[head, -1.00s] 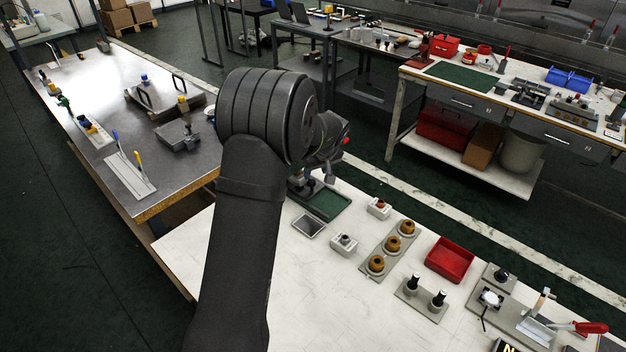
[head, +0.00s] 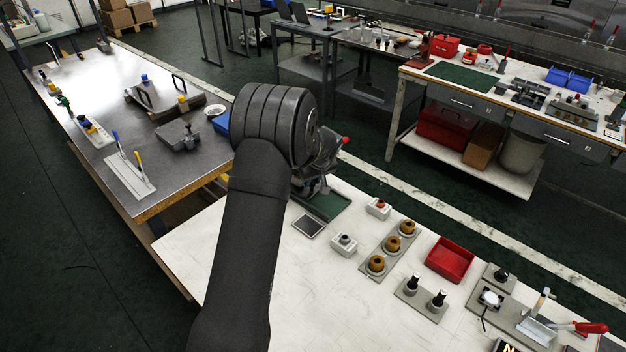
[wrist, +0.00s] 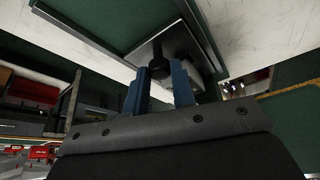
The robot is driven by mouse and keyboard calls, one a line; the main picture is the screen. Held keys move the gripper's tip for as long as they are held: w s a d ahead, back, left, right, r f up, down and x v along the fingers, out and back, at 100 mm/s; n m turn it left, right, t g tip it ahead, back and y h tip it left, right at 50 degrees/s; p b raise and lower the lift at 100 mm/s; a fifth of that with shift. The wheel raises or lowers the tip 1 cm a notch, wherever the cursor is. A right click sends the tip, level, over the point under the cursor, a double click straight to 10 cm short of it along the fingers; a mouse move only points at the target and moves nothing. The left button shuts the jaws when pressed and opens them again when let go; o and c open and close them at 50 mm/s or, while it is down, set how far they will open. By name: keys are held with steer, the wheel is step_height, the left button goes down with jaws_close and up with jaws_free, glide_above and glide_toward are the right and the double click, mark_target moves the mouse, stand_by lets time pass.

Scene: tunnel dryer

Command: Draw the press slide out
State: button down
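The press (head: 322,185) stands on a green base at the far end of the white bench, largely hidden behind my arm in the head view. A red ball (head: 345,140) shows at its upper right. In the wrist view a grey metal plate (wrist: 185,45), apparently the slide, lies over the green base (wrist: 100,20) and carries a dark round knob (wrist: 158,68). My gripper (wrist: 160,78) has its two blue fingers apart, with the knob between or just beyond their tips. I cannot tell whether they touch it. In the head view my fingers are hidden.
A grey flat pad (head: 310,225), small button boxes (head: 344,244) and a red tray (head: 450,259) lie right of my arm on the bench. A grey table (head: 150,110) with fixtures stands to the left. The bench's near left part is bare.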

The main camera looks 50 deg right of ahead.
steer(key=s, duration=1.1)
steer(key=shift+s, duration=0.2)
steer(key=c, duration=1.2)
jaws_free()
steer(key=shift+s, duration=0.15)
steer(key=shift+r, duration=0.15)
steer(key=v, duration=1.7)
steer(key=x, duration=1.7)
steer(key=shift+w, duration=0.2)
